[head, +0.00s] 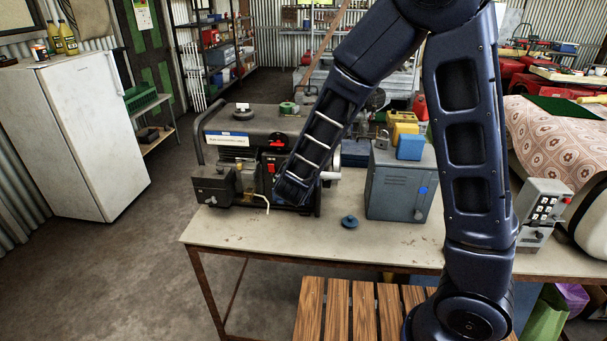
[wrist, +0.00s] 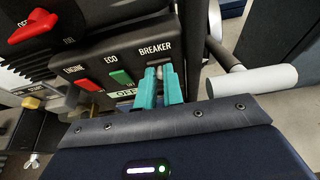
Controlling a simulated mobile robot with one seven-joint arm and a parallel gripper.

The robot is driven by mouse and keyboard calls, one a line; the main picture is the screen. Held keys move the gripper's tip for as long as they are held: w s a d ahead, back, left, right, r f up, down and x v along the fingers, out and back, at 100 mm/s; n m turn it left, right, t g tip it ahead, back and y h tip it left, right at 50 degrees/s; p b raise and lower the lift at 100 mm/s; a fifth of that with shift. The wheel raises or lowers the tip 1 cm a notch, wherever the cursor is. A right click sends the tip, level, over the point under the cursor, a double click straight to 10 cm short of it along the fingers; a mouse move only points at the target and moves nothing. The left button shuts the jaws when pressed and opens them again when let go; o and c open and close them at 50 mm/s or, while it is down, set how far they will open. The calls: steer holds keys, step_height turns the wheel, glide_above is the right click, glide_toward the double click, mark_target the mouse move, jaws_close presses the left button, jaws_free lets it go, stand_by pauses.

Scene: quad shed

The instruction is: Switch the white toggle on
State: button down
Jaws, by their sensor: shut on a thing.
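The generator (head: 262,122) stands on the workbench in the head view. Its dark switch panel (wrist: 115,62) fills the wrist view, with a row of toggles labelled ENGINE, ECO and BREAKER. The ENGINE toggle (wrist: 88,84) is red and the ECO toggle (wrist: 122,77) is green. Under BREAKER, a small pale part of the white toggle (wrist: 160,71) shows between the teal fingertips of my gripper (wrist: 160,76). My gripper is shut on it. The fingers hide most of the toggle, so its position cannot be told. In the head view my arm hides the fingertips.
A red lever (wrist: 35,25) sits at upper left of the panel, and a white cylinder (wrist: 258,80) sticks out at right. On the workbench (head: 290,238) are a blue knob (head: 349,221), a grey-blue metal box (head: 400,192) and a keypad unit (head: 541,207). The front left bench top is clear.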

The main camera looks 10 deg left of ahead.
steer(key=shift+r+g, duration=0.1)
steer(key=shift+g, duration=0.3)
steer(key=c, duration=1.5)
jaws_free()
steer(key=shift+c, duration=0.2)
steer(key=v, duration=1)
steer(key=shift+s+r, duration=0.2)
steer(key=shift+s, duration=0.1)
